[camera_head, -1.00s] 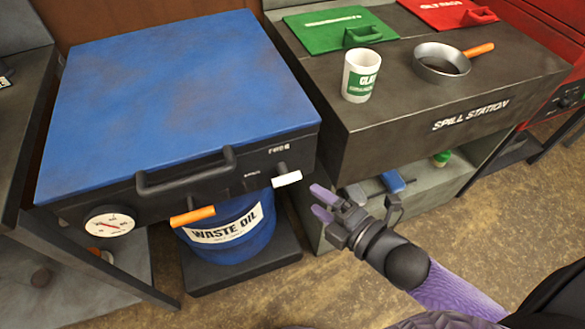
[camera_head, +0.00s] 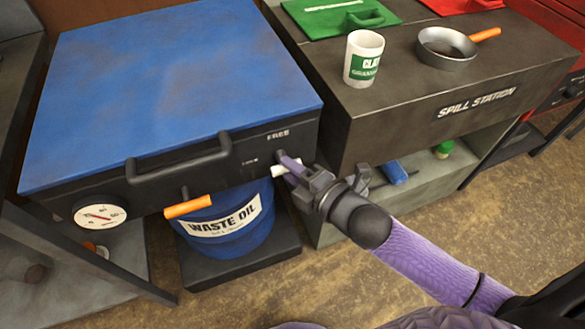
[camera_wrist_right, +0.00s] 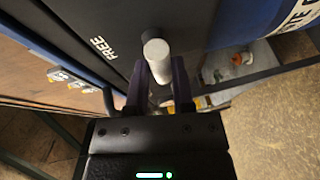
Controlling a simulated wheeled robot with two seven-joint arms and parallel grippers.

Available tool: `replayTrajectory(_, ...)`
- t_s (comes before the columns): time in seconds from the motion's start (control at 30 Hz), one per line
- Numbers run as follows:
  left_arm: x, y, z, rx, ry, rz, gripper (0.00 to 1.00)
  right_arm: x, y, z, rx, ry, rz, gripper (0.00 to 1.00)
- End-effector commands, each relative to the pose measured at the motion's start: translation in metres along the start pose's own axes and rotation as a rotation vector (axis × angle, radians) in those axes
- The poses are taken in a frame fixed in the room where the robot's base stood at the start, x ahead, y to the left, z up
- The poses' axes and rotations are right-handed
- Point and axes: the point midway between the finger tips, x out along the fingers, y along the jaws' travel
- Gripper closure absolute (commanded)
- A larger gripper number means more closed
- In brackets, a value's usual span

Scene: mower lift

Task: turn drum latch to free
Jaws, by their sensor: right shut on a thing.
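The drum latch is a small white handle (camera_head: 284,169) on the black front of the blue-lidded box (camera_head: 175,85), below the word FREE. My right gripper (camera_head: 288,165) reaches it from the right, its purple fingers at the handle. In the right wrist view the white round end of the handle (camera_wrist_right: 155,49) shows between the two dark fingertips (camera_wrist_right: 160,75), and the fingers are shut on it. The label LOCK sits left of the handle in the head view. My left gripper is not in view.
An orange handle (camera_head: 188,207) and a round gauge (camera_head: 100,214) are on the box front, under a black bar handle (camera_head: 180,160). A blue waste oil drum (camera_head: 228,222) stands below. The spill station (camera_head: 440,100) at right carries a white cup (camera_head: 363,60) and a pan (camera_head: 446,49).

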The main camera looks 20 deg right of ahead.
Motion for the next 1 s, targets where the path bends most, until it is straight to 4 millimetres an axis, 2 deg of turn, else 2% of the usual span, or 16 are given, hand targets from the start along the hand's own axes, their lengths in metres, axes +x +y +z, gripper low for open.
replayTrajectory(0.47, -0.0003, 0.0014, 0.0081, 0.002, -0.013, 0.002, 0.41, -0.0002, -0.0017, 0.0004, 0.068, 0.014, 0.025, 1.0)
replayTrajectory(1.0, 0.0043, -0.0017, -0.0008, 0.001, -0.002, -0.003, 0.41, 0.0004, -0.0065, 0.0013, 0.496, 0.103, 0.2, 1.0)
